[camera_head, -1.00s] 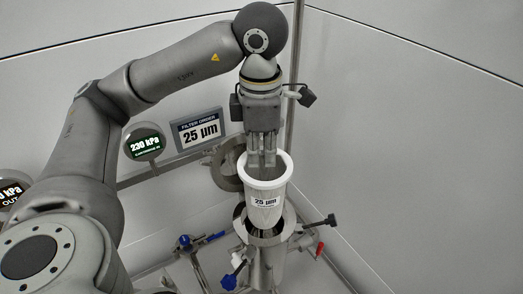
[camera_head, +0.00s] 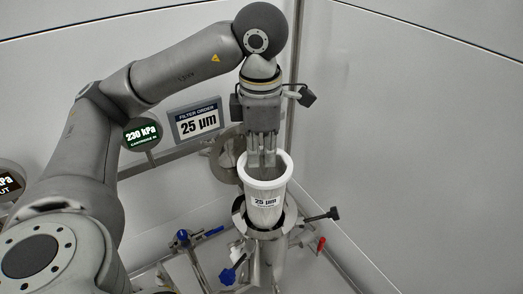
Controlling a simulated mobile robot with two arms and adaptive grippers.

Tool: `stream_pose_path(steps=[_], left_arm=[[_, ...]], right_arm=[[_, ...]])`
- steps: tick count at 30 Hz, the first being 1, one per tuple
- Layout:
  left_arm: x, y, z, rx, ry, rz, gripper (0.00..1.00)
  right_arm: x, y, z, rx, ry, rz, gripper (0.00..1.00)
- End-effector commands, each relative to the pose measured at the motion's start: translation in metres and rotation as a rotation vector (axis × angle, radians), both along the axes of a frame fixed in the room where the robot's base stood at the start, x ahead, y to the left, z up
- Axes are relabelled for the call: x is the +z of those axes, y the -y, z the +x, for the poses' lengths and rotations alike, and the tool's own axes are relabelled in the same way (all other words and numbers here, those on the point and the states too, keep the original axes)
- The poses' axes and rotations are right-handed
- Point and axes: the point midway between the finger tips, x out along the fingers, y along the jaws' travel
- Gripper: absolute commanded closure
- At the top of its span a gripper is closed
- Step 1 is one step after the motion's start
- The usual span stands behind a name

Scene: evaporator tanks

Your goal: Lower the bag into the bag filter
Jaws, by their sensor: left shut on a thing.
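A white filter bag (camera_head: 265,215) with a "25 µm" label and a thick white rim hangs upright in the middle of the head view. My left gripper (camera_head: 262,162) points down and is shut on the bag at its rim, with its fingertips partly inside the bag's mouth. The metal bag filter housing (camera_head: 238,221) stands directly below, its round mouth open upward. The bag's lower end overlaps this mouth; I cannot tell how deep it reaches. The bag's rim is well above the housing's rim. My right gripper is not in view.
An open round lid (camera_head: 224,160) is behind the bag. A black-knobbed bolt (camera_head: 333,214) and blue-handled valves (camera_head: 228,276) surround the housing.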

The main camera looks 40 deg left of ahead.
Motion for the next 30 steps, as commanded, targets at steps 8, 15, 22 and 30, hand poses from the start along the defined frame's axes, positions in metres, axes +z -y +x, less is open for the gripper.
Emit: stream_pose_path(steps=[8, 15, 22, 30], left_arm=[[-0.0097, 0.0001, 0.0000, 0.000, 0.000, 0.000, 1.00], [-0.0098, 0.0001, 0.0000, 0.000, 0.000, 0.000, 1.00], [-0.0098, 0.0001, 0.0000, 0.000, -0.001, -0.001, 1.00], [-0.0097, 0.0002, 0.0001, 0.000, -0.013, -0.011, 1.00]], right_arm=[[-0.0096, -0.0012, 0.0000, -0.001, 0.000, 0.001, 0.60], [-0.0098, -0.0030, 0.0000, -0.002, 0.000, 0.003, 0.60], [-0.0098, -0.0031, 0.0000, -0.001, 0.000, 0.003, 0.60], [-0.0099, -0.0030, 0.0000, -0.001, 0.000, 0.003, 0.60]])
